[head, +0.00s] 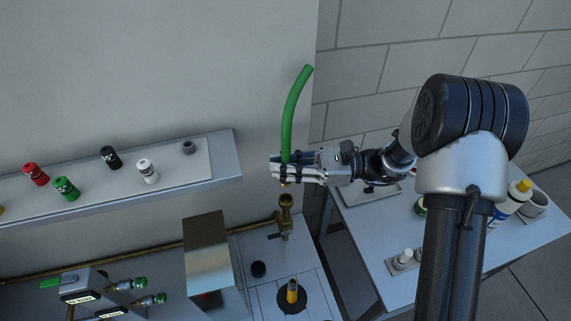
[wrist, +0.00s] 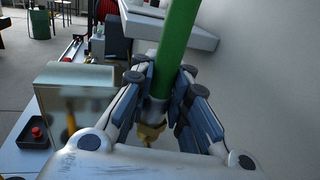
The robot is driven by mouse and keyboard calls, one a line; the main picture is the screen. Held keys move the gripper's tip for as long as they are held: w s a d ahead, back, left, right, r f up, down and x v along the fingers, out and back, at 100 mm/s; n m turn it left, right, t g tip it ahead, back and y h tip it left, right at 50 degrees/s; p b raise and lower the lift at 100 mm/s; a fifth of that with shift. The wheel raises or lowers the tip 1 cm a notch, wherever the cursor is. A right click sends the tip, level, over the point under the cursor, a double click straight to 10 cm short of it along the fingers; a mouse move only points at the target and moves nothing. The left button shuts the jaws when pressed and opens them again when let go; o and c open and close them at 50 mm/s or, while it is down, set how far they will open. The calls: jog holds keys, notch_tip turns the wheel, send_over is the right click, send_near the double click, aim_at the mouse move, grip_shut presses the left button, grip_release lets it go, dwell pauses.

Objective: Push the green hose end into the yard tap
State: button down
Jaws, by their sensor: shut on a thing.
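The green hose (head: 292,112) stands upright in my gripper (head: 286,172) and curves to the right at its top. My gripper is shut on the hose near its lower end. In the wrist view the hose (wrist: 177,45) passes between the fingers (wrist: 163,92), with a grey sleeve and a brass piece (wrist: 150,133) below them. The brass yard tap (head: 285,213) is just below my gripper in the head view. A small gap seems to show between the hose end and the tap. In the wrist view I cannot tell whether the brass piece is the tap or a hose fitting.
A wall shelf (head: 225,170) with several coloured caps is at the left. A metal box (head: 207,255) stands left of the tap. A side table (head: 385,262) with bottles and a tray is at the right. A yellow-topped post (head: 292,291) stands below the tap.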

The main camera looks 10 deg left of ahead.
jog(key=shift+w+f, duration=0.1)
jog(key=shift+f, duration=0.05)
jog(key=shift+f+b, duration=1.8)
jog(key=shift+f, duration=1)
jog(key=shift+f+b, duration=0.6)
jog(key=shift+f, duration=0.65)
jog(key=c, duration=1.4)
grip_release()
jog(key=w+d, duration=0.2)
jog(key=d, duration=0.9)
jog(key=shift+w+d, duration=0.2)
jog(key=shift+d, duration=0.2)
